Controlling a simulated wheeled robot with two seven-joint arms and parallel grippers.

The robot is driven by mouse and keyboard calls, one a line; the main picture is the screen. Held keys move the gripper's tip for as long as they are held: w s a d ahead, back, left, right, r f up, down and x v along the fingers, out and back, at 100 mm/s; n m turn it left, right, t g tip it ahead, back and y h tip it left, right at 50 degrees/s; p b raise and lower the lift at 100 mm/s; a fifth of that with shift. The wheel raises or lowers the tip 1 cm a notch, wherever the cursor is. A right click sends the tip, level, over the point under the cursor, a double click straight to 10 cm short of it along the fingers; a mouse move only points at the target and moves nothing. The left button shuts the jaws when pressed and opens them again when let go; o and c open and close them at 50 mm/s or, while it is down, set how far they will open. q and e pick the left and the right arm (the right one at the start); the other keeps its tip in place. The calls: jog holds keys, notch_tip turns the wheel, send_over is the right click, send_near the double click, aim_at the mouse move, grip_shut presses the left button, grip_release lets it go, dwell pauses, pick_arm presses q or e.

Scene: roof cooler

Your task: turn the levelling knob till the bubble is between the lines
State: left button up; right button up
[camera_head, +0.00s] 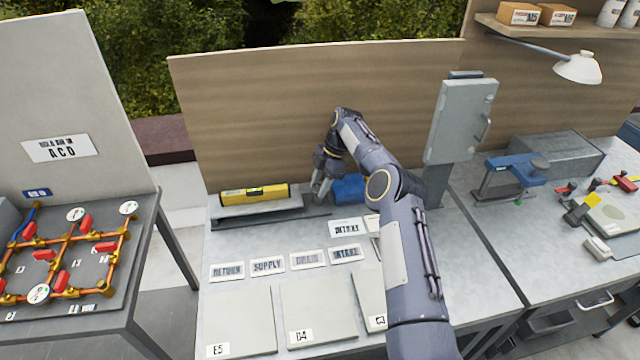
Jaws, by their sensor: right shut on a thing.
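A yellow spirit level (235,195) lies on a grey raised plate (258,207) at the back left of the bench. Its green vial (255,190) faces up, but the bubble and lines are too small to read. My right gripper (319,191) points down at the plate's right end, beside the level and apart from it. It is shut on the levelling knob, which is mostly hidden between its fingers. My left gripper is not in view.
A blue object (348,188) sits just right of my right gripper. Label plates (268,265) and grey panels (320,316) lie towards the bench front. A wooden backboard (300,100) stands behind; a grey box on a post (460,120) stands right.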

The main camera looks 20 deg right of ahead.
jog(key=o, duration=1)
jog(key=shift+r, duration=0.1)
jog(key=shift+d+r, duration=0.2)
jog(key=shift+r, duration=0.15)
jog(key=p+v, duration=0.5)
jog(key=v, duration=0.1)
jog(key=shift+d+r, duration=0.2)
jog(key=shift+r, duration=0.15)
jog(key=shift+r, duration=0.1)
